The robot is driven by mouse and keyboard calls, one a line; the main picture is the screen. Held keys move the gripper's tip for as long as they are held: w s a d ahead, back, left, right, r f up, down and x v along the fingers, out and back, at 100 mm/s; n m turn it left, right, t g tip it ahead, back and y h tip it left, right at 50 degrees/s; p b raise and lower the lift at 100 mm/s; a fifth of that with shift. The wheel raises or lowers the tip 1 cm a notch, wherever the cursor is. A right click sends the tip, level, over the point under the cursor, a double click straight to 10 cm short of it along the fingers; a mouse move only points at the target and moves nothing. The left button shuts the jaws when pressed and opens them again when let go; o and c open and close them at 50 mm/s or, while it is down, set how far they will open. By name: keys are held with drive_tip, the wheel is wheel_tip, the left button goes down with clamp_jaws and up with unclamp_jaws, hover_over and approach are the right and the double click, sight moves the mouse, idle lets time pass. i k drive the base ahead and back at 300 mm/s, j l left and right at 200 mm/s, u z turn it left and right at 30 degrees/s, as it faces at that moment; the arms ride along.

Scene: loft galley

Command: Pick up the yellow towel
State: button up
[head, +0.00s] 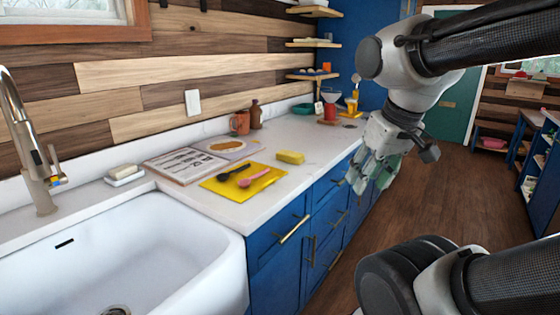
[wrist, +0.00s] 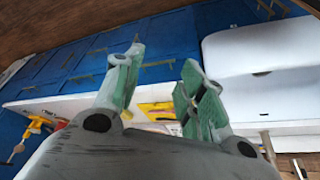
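A flat yellow towel (head: 224,190) lies on the white counter beside the sink. A black spoon (head: 234,172) and a pink spoon (head: 255,178) lie on top of it. In the wrist view a yellow patch, which looks like the towel (wrist: 157,107), shows between my fingers, partly hidden by the gripper. My gripper (head: 369,180) hangs in front of the blue cabinets, to the right of the towel and apart from it. In the wrist view its green-padded fingers (wrist: 163,60) are spread, with nothing between them.
A yellow sponge-like block (head: 290,157) sits just right of the towel. A printed board (head: 186,165) and a round-patterned mat (head: 228,146) lie behind it. An orange mug (head: 239,122) and brown bottle (head: 255,115) stand near the wall. The white sink (head: 130,250) is at left.

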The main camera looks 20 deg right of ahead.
sight(286, 156)
drive_tip(key=i+l+u, duration=0.25)
drive_tip(key=l, duration=0.4)
drive_tip(key=i+l+u, duration=0.1)
drive_tip(key=i+l, duration=0.15)
drive_tip(key=i+l+u, duration=0.15)
drive_tip(key=l, duration=0.25)
drive_tip(key=i+l+u, duration=0.1)
drive_tip(key=l, duration=0.25)
drive_tip(key=i+l+u, duration=0.15)
drive_tip(key=l, duration=0.25)
